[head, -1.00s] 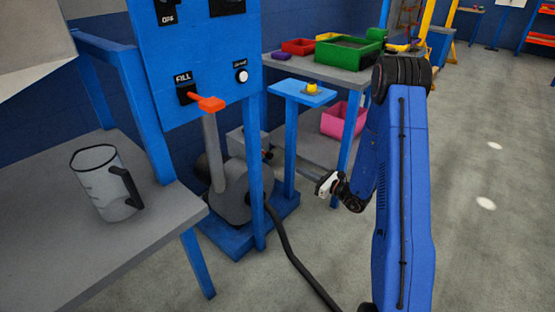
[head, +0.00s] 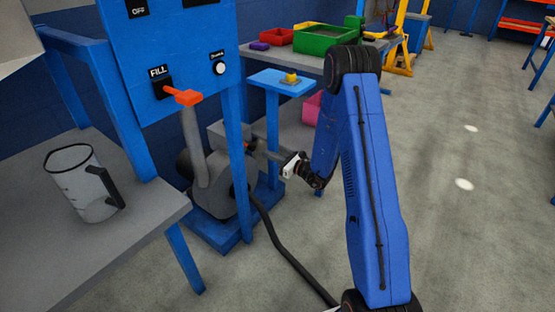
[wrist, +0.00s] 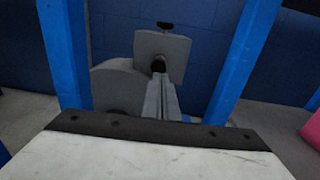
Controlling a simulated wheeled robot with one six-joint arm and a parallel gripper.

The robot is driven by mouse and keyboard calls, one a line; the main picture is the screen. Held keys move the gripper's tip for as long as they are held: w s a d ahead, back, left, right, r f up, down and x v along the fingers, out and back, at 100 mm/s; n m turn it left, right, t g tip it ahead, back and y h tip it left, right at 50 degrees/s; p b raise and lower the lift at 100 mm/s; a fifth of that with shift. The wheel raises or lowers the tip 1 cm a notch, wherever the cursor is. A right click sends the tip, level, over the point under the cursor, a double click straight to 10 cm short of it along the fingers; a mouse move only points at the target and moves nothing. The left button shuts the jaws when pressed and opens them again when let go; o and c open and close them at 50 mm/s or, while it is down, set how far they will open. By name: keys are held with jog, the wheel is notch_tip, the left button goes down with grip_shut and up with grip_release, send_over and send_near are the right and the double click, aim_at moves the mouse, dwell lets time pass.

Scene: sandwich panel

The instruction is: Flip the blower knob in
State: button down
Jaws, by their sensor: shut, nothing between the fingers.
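The grey blower unit (head: 222,186) stands on a blue base under the panel. Its grey box (head: 229,134) has a dark round knob-like part on the face towards me, which shows in the wrist view (wrist: 158,65).
Blue posts (wrist: 65,50) and (wrist: 245,60) flank the box. A red lever (head: 184,97) marked FILL juts from the panel. Floor at right is clear.

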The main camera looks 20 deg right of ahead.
aim_at(254, 148)
jog(key=shift+x, duration=2.45)
jog(key=shift+a, duration=0.1)
jog(key=x, duration=0.3)
jog(key=shift+d, duration=0.2)
